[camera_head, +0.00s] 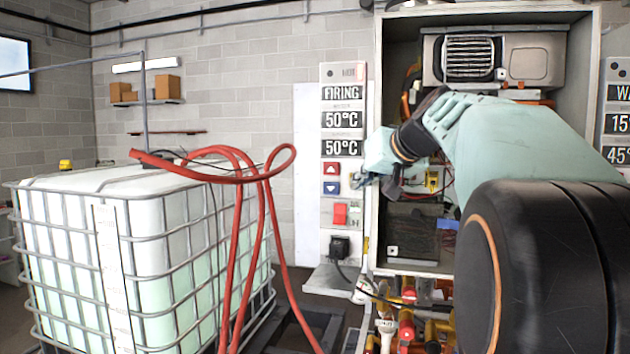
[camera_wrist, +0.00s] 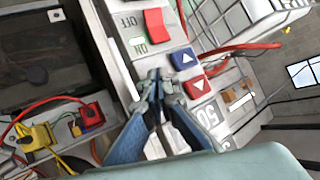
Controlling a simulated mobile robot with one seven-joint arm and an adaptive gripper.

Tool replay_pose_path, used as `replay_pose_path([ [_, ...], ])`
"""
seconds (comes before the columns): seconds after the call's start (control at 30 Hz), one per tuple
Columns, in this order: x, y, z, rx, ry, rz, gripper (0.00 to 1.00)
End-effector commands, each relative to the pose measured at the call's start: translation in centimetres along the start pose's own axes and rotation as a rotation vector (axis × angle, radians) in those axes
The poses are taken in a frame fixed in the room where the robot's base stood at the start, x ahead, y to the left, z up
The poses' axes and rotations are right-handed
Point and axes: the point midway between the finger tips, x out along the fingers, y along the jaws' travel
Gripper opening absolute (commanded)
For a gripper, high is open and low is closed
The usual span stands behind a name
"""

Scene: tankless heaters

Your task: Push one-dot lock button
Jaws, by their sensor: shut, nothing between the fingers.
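A tall white control panel (camera_head: 342,104) stands left of the open heater cabinet. It carries a red arrow button (camera_head: 331,168), a blue arrow button (camera_head: 331,187) and a red switch (camera_head: 340,214) marked ON/OFF. In the wrist view, the blue button (camera_wrist: 185,58), red arrow button (camera_wrist: 197,88) and red switch (camera_wrist: 155,25) lie just beyond my fingertips. My gripper (camera_wrist: 158,76) is shut and empty, its tips over the panel beside the arrow buttons; in the head view it (camera_head: 363,180) is at the panel's right edge. No one-dot button is discernible; contact cannot be told.
The open heater cabinet (camera_head: 590,60) with wires and a yellow component (camera_head: 432,181) is right of the panel. Red hoses (camera_head: 243,178) loop over a caged white tank (camera_head: 170,230) at left. A black plug (camera_head: 340,247) is low on the panel.

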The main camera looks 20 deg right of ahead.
Motion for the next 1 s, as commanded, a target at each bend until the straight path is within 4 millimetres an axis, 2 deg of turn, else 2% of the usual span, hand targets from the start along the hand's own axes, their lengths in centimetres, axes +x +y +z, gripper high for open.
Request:
replay_pose_path([
  [0.4, 0.1, 0.0, 0.1, 0.0, 0.0, 0.0, 0.0],
  [1.0, -1.1, -0.8, 1.0, -0.002, 0.001, 0.0, 0.0],
])
